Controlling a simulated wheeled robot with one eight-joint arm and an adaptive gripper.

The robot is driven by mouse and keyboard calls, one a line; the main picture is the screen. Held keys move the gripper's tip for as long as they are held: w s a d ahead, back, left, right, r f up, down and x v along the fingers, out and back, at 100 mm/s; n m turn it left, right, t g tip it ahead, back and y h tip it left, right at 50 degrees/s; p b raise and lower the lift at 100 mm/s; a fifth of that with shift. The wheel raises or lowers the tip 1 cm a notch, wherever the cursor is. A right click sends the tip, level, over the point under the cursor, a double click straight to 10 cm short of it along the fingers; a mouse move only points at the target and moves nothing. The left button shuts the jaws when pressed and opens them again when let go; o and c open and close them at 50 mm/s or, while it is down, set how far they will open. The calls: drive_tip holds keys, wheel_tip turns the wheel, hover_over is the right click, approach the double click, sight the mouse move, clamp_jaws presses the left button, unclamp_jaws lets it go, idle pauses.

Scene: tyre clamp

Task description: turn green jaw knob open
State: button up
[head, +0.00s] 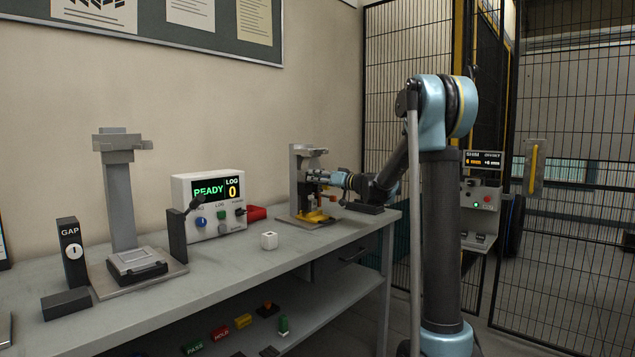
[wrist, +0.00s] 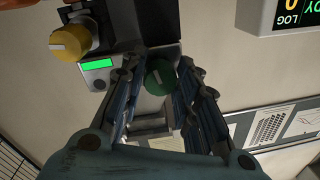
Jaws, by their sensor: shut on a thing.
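The green knob (wrist: 159,77) sits between my two fingertips in the wrist view, and its pale pointer line runs at a slant across its face. My gripper (wrist: 157,80) is shut on it, with a dark finger at each side. In the head view my gripper (head: 323,179) reaches the front of the grey clamp stand (head: 299,160) at the right end of the bench, and the green knob is hidden there. A yellow knob (wrist: 70,42) is beside the green one in the wrist view. A small lit green display (wrist: 97,64) lies between the two knobs.
A console (head: 209,205) reading READY and 0 stands left of the clamp. A second grey stand (head: 121,205) is at the left. Wire fencing (head: 410,80) rises behind my arm.

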idle(0.4)
drive_tip(key=o, duration=1.1)
drive_tip(key=shift+w, duration=0.1)
drive_tip(key=shift+c, duration=0.2)
drive_tip(key=shift+d, duration=0.15)
drive_tip(key=v, duration=1.1)
drive_tip(key=shift+s+d, duration=0.2)
drive_tip(key=shift+d, duration=0.15)
drive_tip(key=shift+f, duration=0.15)
